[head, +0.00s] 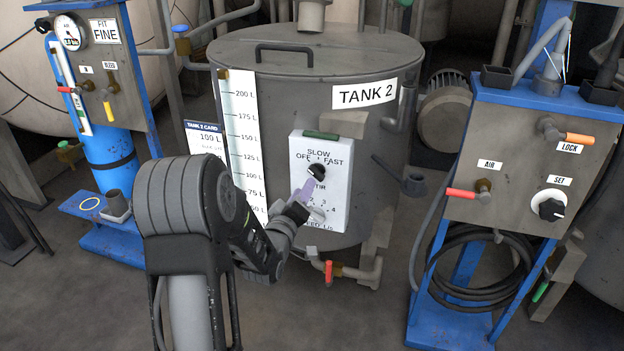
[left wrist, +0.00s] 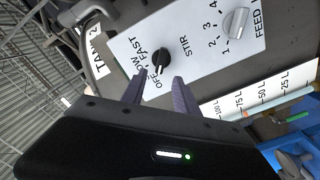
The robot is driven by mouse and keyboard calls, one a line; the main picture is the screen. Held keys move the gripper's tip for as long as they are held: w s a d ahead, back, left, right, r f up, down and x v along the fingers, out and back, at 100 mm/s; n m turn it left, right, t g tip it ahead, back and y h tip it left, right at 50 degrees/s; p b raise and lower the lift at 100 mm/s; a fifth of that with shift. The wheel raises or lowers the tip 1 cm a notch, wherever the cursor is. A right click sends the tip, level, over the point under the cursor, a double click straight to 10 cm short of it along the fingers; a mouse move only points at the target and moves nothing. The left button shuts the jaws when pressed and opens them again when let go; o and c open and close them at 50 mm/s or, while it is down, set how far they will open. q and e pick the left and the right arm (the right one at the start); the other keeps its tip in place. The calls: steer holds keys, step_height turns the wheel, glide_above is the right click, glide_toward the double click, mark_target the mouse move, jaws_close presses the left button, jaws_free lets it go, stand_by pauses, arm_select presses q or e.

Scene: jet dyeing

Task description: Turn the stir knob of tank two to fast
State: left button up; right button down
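Tank 2 (head: 300,100) is a grey drum with a white panel (head: 335,190) on its front. The black stir knob (head: 317,171) sits below the labels OFF, SLOW and FAST; it also shows in the left wrist view (left wrist: 160,60). My left gripper (head: 305,188) reaches in from the lower left. In the left wrist view its purple fingers (left wrist: 158,80) are apart, with the knob just beyond and between their tips. No contact is visible. My right gripper is out of view.
A silver feed knob (left wrist: 236,22) with numbers sits below the stir knob on the same panel. A white level scale (head: 243,140) is left of the panel. A blue-framed stand (head: 520,150) with valves stands right, and a blue gas cylinder (head: 108,155) left.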

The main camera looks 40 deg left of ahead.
mark_target(313, 174)
arm_select(q)
steer(key=shift+w, duration=0.1)
steer(key=x, duration=0.7)
steer(key=shift+w+a+b, duration=0.15)
steer(key=shift+w+b, duration=0.15)
steer(key=shift+b, duration=0.05)
jaws_close()
